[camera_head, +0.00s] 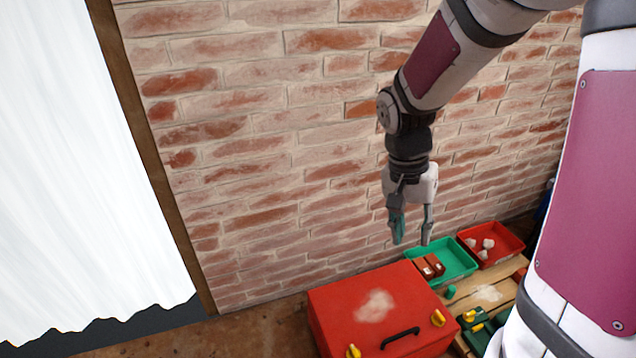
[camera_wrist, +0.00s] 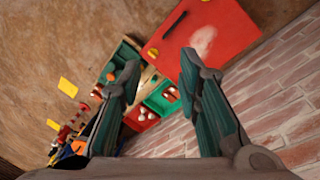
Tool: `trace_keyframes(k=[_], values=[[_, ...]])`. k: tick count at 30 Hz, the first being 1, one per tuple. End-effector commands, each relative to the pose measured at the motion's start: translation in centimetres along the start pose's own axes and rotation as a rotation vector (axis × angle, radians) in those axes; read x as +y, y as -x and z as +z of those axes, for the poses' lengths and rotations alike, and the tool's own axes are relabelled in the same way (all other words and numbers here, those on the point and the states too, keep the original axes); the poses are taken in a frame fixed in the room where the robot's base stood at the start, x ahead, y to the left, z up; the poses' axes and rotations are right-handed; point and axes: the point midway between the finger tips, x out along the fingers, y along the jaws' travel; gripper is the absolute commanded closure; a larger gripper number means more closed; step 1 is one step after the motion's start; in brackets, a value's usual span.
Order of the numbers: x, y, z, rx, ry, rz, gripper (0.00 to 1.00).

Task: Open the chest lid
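The red chest (camera_head: 345,318) stands at the bottom middle of the head view with its lid closed. The lid has a pale worn patch, a black handle (camera_head: 400,338) along its front edge and yellow latches (camera_head: 438,318) either side of the handle. In the wrist view the red lid (camera_wrist: 225,40) lies beyond my fingertips at the top, with the black handle (camera_wrist: 176,24) at its left edge. My gripper (camera_head: 411,240) hangs in the air above the chest's back right side, fingers pointing down. It is open and empty.
A green tray (camera_head: 462,262) with red blocks and a red tray (camera_head: 512,244) with pale lumps sit right of the chest on a wooden surface (camera_head: 510,272). Green cases with yellow latches (camera_head: 475,318) stand in front. A brick wall (camera_head: 270,150) rises behind. A white curtain (camera_head: 80,170) hangs left.

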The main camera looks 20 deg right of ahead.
Motion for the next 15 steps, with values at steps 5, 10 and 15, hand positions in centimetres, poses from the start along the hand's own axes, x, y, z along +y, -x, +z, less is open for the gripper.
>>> trace_keyframes(k=[5, 10, 15], values=[[-1.5, -6.4, -4.0, -0.033, -0.161, 0.023, 0.69], [-2.6, -13.3, -6.5, -0.066, -0.314, 0.027, 0.69], [-3.4, -20.9, -7.5, -0.110, -0.464, 0.022, 0.69]])
